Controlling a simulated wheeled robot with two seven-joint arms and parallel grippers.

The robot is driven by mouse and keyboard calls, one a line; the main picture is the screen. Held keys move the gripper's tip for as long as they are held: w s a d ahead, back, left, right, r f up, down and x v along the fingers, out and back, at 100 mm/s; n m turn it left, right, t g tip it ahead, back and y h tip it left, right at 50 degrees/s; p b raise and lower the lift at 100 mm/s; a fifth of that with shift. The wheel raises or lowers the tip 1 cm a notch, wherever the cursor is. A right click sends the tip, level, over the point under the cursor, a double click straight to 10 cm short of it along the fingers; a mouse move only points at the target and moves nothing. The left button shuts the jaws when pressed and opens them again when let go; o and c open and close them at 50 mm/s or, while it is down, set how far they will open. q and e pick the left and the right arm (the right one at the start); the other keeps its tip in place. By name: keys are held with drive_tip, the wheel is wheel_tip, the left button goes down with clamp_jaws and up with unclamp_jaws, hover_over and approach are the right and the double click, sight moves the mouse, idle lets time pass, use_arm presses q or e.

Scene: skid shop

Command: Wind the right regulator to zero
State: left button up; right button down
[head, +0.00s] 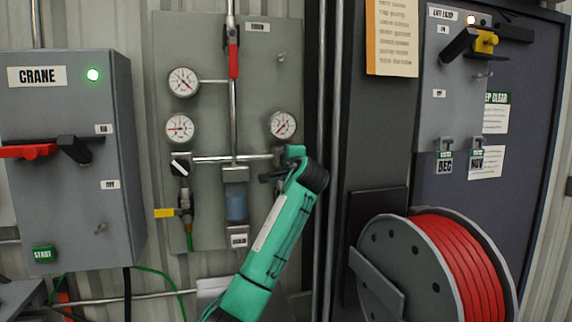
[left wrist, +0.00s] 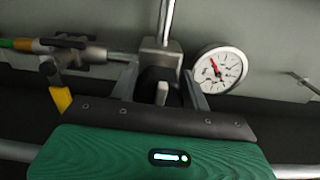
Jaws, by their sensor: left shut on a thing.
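My left gripper (head: 272,175) reaches the right regulator (head: 278,158) on the grey panel. The green wrist hides most of that regulator in the head view. In the left wrist view the two fingers (left wrist: 162,88) are shut on the regulator's knob (left wrist: 162,94), below the grey regulator body (left wrist: 158,56). The right regulator's gauge (head: 283,124) is just above it, and it also shows right of the fingers in the left wrist view (left wrist: 217,69). Its red needle shows, but the value is too small to read. My right gripper is not in view.
The left regulator (head: 181,164) has a gauge (head: 180,129) above and a yellow-tagged valve (head: 165,213) below. A filter bowl (head: 235,205) hangs between the regulators. A red hose reel (head: 455,270) stands at right. The crane box (head: 65,205) is at left.

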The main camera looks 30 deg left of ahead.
use_arm(q)
drive_tip(key=shift+f, duration=0.1)
drive_tip(key=o, duration=1)
drive_tip(key=shift+s+d, duration=0.2)
drive_tip(key=shift+d, duration=0.05)
drive_tip(key=b+v, duration=0.5)
drive_tip(key=v, duration=0.8)
drive_tip(key=shift+s+b, duration=0.1)
drive_tip(key=shift+b, duration=0.25)
